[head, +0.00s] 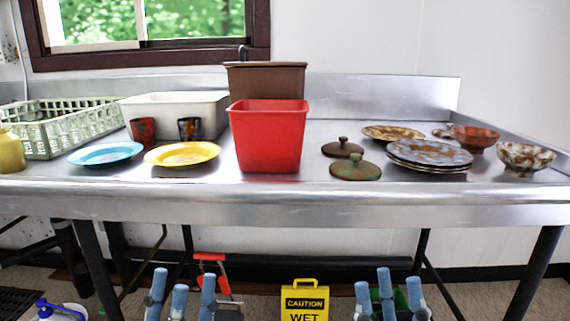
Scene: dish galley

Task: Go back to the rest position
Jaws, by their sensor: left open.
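My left gripper (182,284) shows at the bottom of the head view, left of centre, with its blue fingers pointing up and spread apart. It is open and holds nothing visible. My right gripper (386,283) shows at the bottom, right of centre, in a similar pose. Its blue fingers also stand apart with nothing visible between them. Both grippers appear below the front edge of the steel counter (300,208) in the picture, apart from the dishes. The lower parts of both grippers are cut off by the frame.
On the counter stand a red bin (268,138), a brown bin (265,80), a white tub (175,104), a dish rack (75,122), a blue plate (105,153), a yellow plate (182,154), stacked plates (430,152), and bowls (525,157). Below, a yellow caution sign (304,300) stands between the grippers.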

